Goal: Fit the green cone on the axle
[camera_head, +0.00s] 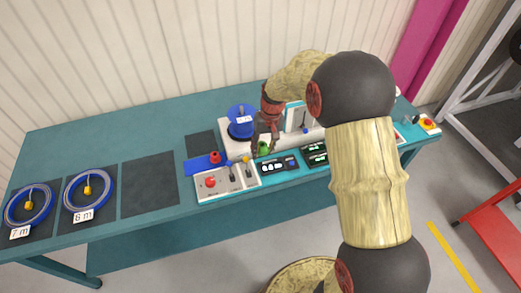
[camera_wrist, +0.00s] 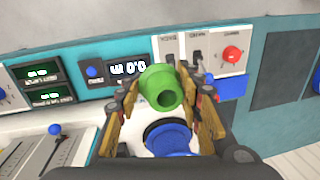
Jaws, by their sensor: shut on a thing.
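In the head view a little of the green cone (camera_head: 264,149) shows below my gripper (camera_head: 264,138). The blue reel (camera_head: 241,121) with a white label sits on the white machine, just left of my gripper. In the wrist view the blue reel (camera_wrist: 170,138) lies just below the cone in the picture, apart from it. I cannot make out the axle in either view.
A control panel (camera_head: 228,183) with levers and a red knob runs along the table's front edge, beside digital displays (camera_head: 272,166). A red piece (camera_head: 215,157) stands on a blue block. Two blue cable coils (camera_head: 87,190) lie on dark mats at left; another mat (camera_head: 150,185) is bare.

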